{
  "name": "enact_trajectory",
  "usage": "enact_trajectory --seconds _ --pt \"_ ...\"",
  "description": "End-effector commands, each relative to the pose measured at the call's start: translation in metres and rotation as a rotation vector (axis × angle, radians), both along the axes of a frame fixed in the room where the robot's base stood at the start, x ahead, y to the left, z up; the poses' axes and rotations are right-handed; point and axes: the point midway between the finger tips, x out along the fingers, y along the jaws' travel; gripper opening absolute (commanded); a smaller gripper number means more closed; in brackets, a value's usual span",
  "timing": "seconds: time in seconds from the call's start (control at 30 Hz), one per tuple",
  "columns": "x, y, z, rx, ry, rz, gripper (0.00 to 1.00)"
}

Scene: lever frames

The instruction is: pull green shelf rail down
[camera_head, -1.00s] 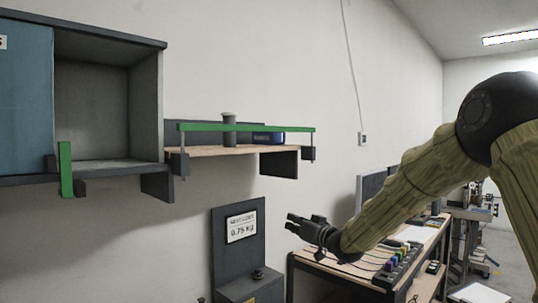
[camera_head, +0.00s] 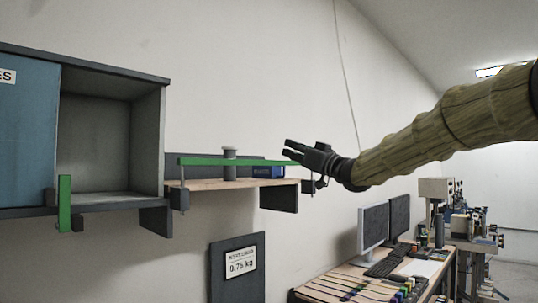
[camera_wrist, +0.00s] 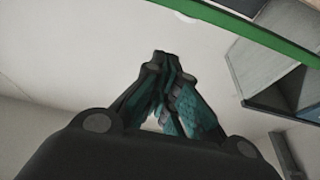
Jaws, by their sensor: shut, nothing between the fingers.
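The green shelf rail (camera_head: 220,161) runs level along the front of a wooden wall shelf (camera_head: 208,184) in the head view. In the wrist view the green rail (camera_wrist: 255,35) crosses the upper right, apart from the fingertips. My gripper (camera_head: 288,149) is at the right end of the rail and overlaps it in the head view; whether it touches cannot be told. In the wrist view my gripper (camera_wrist: 162,58) has its fingers together with nothing between them. The fingers partly hide the rail's right end in the head view.
A grey open cabinet (camera_head: 152,140) with a blue door (camera_head: 25,130) and an upright green handle (camera_head: 65,203) is at the left. A grey cylinder (camera_head: 229,165) and blue box (camera_head: 268,172) are on the shelf. A desk with monitors (camera_head: 374,226) is below right.

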Motion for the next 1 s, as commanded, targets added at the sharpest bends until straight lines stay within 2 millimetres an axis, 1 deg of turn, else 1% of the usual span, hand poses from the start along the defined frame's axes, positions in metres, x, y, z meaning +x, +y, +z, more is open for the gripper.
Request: enact_trajectory --seconds 0.17,0.27,0.6,0.9,0.97,1.0 --pt "0.003 0.002 0.002 -0.001 0.001 0.0 0.0" --pt "0.008 0.008 0.005 -0.001 0.001 0.0 0.0" --pt "0.043 0.043 0.023 -0.001 0.001 0.0 0.0" --pt "0.065 0.065 0.033 -0.001 0.001 0.0 0.0" --pt "0.069 0.069 0.034 -0.001 0.002 -0.001 0.0" --pt "0.068 0.067 0.027 0.0 0.005 -0.001 0.0"
